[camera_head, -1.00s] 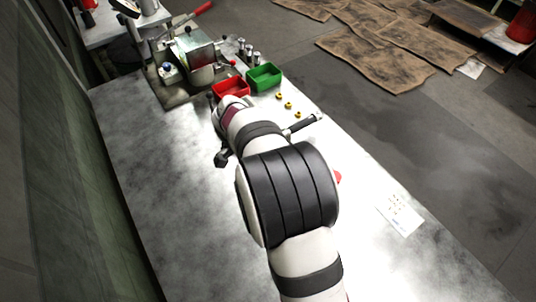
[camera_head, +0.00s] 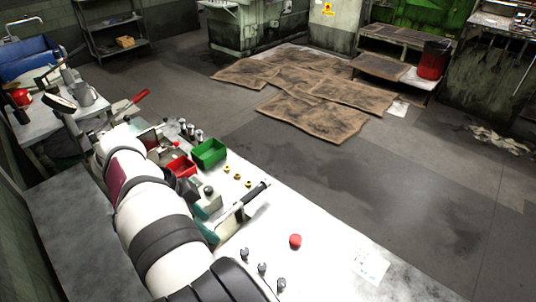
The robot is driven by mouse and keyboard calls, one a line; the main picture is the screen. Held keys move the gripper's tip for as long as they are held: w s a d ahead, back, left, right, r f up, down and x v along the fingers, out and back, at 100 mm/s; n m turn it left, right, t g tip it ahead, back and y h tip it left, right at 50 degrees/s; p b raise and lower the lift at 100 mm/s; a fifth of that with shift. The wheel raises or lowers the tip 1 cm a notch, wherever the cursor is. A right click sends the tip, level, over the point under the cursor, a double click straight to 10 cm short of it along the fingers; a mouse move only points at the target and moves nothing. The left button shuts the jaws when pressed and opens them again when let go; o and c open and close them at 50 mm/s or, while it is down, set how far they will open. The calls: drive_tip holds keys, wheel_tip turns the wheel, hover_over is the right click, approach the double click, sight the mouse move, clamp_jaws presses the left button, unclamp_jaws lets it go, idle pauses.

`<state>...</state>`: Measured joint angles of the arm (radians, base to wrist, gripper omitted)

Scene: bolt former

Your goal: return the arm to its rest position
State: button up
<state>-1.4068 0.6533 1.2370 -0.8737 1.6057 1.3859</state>
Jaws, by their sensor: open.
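My white arm (camera_head: 150,215) with black bands rises from the bottom edge and reaches up the left part of the bench. Its bent upper links stand in front of the bench and part of the machine behind. My gripper (camera_head: 182,188) shows as a small dark shape beside the arm, just below the red bin. It is open, and I see nothing held in it. Its fingertips are too small and dark to make out clearly.
A teal lever device (camera_head: 212,230) with a black-handled lever stands close right of my arm. A red bin (camera_head: 181,167), a green bin (camera_head: 209,152) and several small brass pieces lie beyond. A red button (camera_head: 295,241) and a paper sheet (camera_head: 370,264) sit on clear bench at right.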

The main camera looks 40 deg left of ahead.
drive_tip(key=w+d+r+g, duration=0.1)
drive_tip(key=w+d+r, duration=0.1)
drive_tip(key=w+d, duration=0.35)
drive_tip(key=w+d+r+g, duration=0.1)
drive_tip(key=w+d+r, duration=0.15)
drive_tip(key=d, duration=0.65)
drive_tip(key=d+m+g, duration=0.1)
drive_tip(key=d+g, duration=0.1)
drive_tip(key=d, duration=1.4)
drive_tip(key=s+d+f+y, duration=0.3)
drive_tip(key=s+d+f, duration=0.1)
drive_tip(key=s+d, duration=0.6)
drive_tip(key=shift+s+d+m+g, duration=0.3)
drive_tip(key=shift+s, duration=0.25)
